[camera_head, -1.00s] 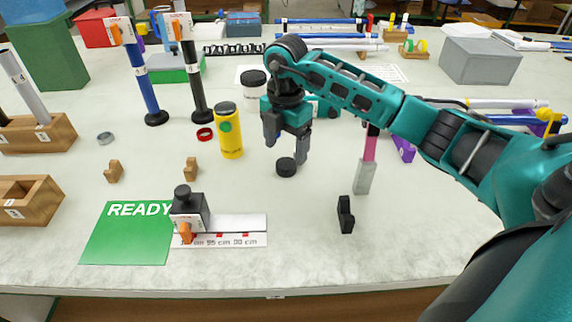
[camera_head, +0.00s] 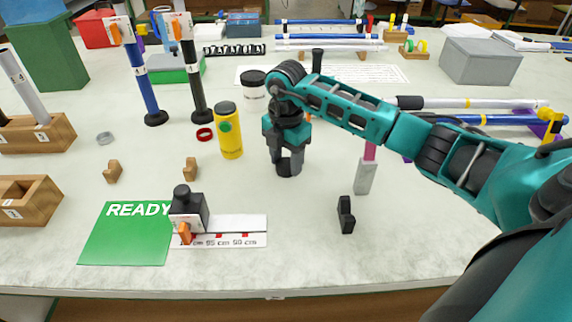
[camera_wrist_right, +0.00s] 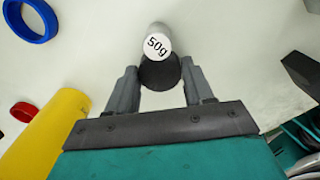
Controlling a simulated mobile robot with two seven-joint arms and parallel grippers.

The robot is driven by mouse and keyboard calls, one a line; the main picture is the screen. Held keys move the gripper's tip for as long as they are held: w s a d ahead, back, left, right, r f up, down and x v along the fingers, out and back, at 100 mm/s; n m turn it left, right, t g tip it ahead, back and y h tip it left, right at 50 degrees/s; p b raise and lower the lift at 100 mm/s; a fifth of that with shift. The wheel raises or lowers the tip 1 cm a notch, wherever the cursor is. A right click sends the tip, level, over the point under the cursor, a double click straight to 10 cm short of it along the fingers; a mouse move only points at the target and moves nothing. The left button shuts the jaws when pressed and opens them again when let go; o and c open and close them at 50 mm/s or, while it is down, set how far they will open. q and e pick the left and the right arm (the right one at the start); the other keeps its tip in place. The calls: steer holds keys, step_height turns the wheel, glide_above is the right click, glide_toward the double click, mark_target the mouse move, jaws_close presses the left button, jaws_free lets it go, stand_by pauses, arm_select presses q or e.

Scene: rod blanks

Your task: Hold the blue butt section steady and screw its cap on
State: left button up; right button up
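Another blue rod (camera_head: 485,119) lies at the right, partly hidden by my arm. I cannot tell which is the butt section. My left gripper is out of view.
A yellow canister (camera_head: 230,135) and a black-lidded jar (camera_head: 253,92) stand left of the right gripper. A pink-and-grey upright piece (camera_head: 364,178) and a black bracket (camera_head: 346,216) are to its right. A green READY mat (camera_head: 125,240) lies front left.

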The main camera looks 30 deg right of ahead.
mark_target(286, 163)
steer(key=c, duration=0.6)
arm_select(q)
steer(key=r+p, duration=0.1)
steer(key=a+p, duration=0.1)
steer(key=p, duration=0.1)
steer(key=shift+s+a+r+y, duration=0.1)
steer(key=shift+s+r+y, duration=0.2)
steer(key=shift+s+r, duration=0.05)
arm_select(e)
step_height(286, 163, up, 20)
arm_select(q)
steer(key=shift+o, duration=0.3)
